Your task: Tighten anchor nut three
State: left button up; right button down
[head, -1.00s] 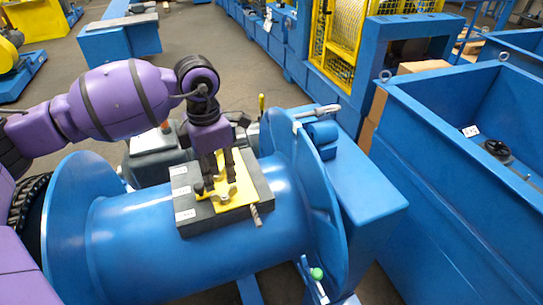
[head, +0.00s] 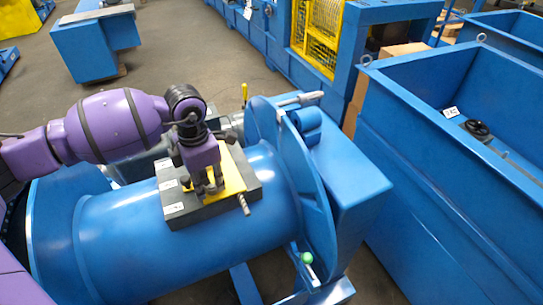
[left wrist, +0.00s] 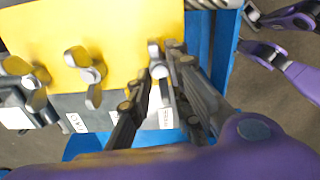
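A yellow plate (head: 235,168) lies on a dark grey block (head: 189,212) on top of a blue drum. It also fills the upper left of the left wrist view (left wrist: 115,25). Three grey wing nuts stand along its edge: an outer one (left wrist: 30,78), a middle one (left wrist: 90,75) and the one nearest my fingers (left wrist: 159,70).
The blue drum (head: 135,235) has a tall round flange (head: 293,165) just right of the block. A small rod end (head: 243,204) sticks out at the block's near right corner. A large blue bin (head: 440,180) stands to the right.

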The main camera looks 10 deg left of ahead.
pick_arm(q)
jog(key=shift+s+f, duration=0.1)
grip_shut()
jog(key=shift+f+m+b, duration=0.1)
jog(key=shift+m+b, duration=0.2)
jog(key=shift+m, duration=0.5)
jog(key=shift+d, duration=0.1)
jog(key=o, duration=0.5)
grip_release()
jog(key=shift+r, duration=0.2)
